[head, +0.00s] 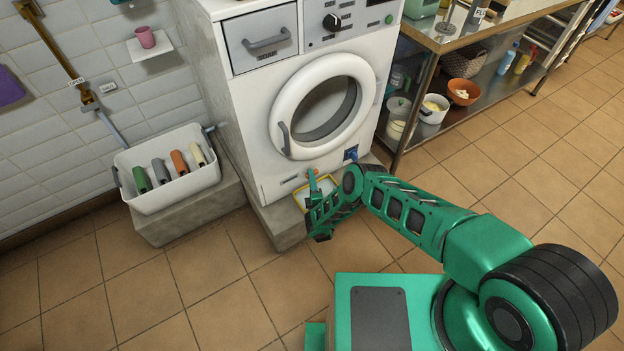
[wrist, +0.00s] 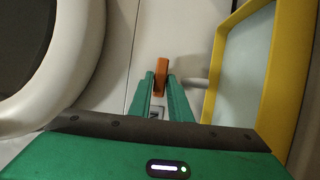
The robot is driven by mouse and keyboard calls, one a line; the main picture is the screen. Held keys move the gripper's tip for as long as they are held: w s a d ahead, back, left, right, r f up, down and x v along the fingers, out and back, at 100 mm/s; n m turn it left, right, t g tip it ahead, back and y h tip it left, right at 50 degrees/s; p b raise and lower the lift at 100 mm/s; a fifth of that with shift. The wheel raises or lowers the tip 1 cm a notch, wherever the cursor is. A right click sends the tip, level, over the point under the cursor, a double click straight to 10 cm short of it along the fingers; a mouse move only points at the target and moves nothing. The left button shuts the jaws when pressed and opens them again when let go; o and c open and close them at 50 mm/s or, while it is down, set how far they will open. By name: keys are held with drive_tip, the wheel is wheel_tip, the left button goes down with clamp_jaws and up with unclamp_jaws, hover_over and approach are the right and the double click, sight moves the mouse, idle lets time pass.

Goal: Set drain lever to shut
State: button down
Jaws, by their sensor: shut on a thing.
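The drain lever is a small orange handle low on the front of the white washing machine (head: 240,140). In the wrist view the orange drain lever (wrist: 163,66) sticks out between my two green fingertips. In the head view only a bit of its orange shows, at the tips of my gripper (head: 313,176). My gripper (wrist: 160,84) is shut on the lever, with a finger on each side. The fingers hide part of the lever, and I cannot tell which setting it is at.
A yellow-framed pale panel or tray (wrist: 231,75) stands close right of my fingers. The round door (head: 279,118) bulges at the left in the wrist view. A concrete plinth (head: 280,226) lies below. A white tub (head: 175,195) with several coloured handles stands left; tiled floor is clear.

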drive_tip(key=shift+s+a+f, duration=0.1)
drive_tip(key=shift+s+f, duration=0.1)
drive_tip(key=c, duration=1.7)
unclamp_jaws()
drive_tip(key=shift+w, duration=0.1)
drive_tip(key=shift+r, duration=0.1)
drive_tip(key=v, duration=1)
drive_tip(key=shift+s, duration=0.4)
